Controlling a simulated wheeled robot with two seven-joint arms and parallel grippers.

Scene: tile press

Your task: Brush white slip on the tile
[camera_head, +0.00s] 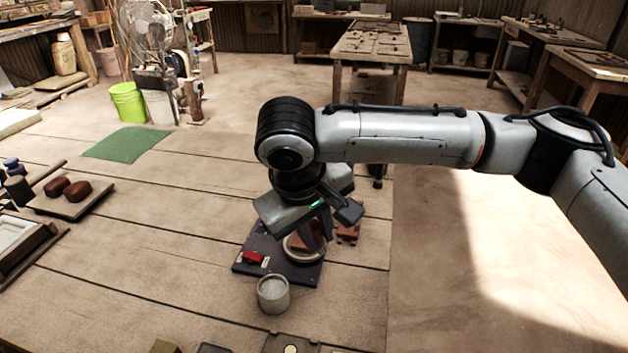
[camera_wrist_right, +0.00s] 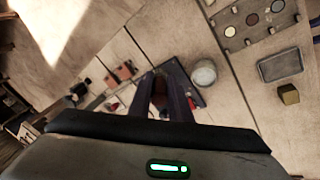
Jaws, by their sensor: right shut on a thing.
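My right gripper (camera_head: 318,232) points down over a dark plate (camera_head: 245,267) with a red switch and a pale ring (camera_head: 300,250). In the right wrist view its fingers (camera_wrist_right: 165,98) are shut on a small reddish-brown thing (camera_wrist_right: 159,88), mostly hidden between them; I cannot tell whether it is a tile or a tool. A round grey cup (camera_head: 273,295) with pale contents stands just in front of the plate; it also shows in the right wrist view (camera_wrist_right: 204,72). I cannot make out a brush. My left gripper is not in view.
Reddish-brown pieces (camera_head: 348,233) lie behind the plate. A board (camera_head: 62,208) with two brown lumps, dark bottles (camera_head: 17,188) and a white tray (camera_head: 20,240) are at the left. A green mat (camera_head: 127,144) lies farther back. The planks between are clear.

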